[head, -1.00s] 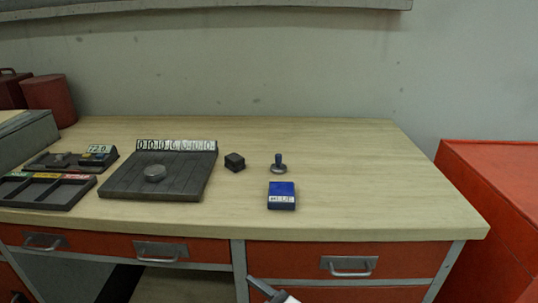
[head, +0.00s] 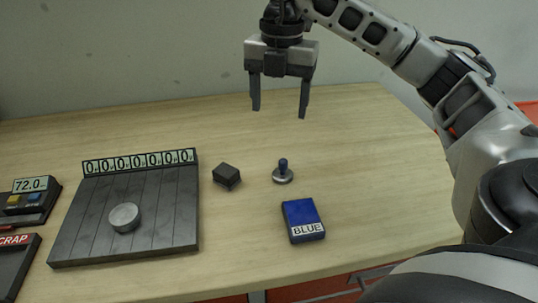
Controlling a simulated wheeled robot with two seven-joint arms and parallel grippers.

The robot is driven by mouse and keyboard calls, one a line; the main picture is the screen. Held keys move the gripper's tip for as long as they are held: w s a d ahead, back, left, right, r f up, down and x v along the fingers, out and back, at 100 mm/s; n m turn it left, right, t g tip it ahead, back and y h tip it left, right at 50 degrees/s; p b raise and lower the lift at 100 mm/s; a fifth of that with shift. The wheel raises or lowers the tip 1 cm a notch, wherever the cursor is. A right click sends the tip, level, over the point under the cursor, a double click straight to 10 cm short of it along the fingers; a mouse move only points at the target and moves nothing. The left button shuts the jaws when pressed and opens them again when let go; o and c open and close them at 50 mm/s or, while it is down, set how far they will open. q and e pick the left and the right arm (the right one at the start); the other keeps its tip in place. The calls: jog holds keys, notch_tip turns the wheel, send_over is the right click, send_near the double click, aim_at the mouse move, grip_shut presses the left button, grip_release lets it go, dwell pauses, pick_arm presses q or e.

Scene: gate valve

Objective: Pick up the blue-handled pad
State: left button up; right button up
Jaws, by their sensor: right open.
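My left gripper is not in view.
Further left is a dark grooved board (head: 160,220) with a row of zeros and a grey disc (head: 124,217). A scale reading 72.0 (head: 33,197) and a SCRAP tray (head: 14,268) are at the far left. The table's right part is clear.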

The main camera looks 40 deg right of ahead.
jog(key=b, duration=0.2)
send_near(284, 160)
jog(key=shift+w+a+f, duration=0.2)
jog(key=shift+w+f, duration=0.15)
notch_tip(284, 160, down, 4)
jog(key=shift+f+b, duration=0.2)
jog(key=shift+b, duration=0.65)
jog(key=shift+f, duration=0.55)
jog(key=f, duration=0.4)
jog(key=shift+s+p, duration=0.35)
jog(key=shift+s, duration=0.05)
jog(key=shift+f, duration=0.65)
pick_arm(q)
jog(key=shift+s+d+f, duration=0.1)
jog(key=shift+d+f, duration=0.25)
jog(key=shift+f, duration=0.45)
pick_arm(e)
jog(key=shift+w, duration=0.1)
jog(key=c, duration=1.2)
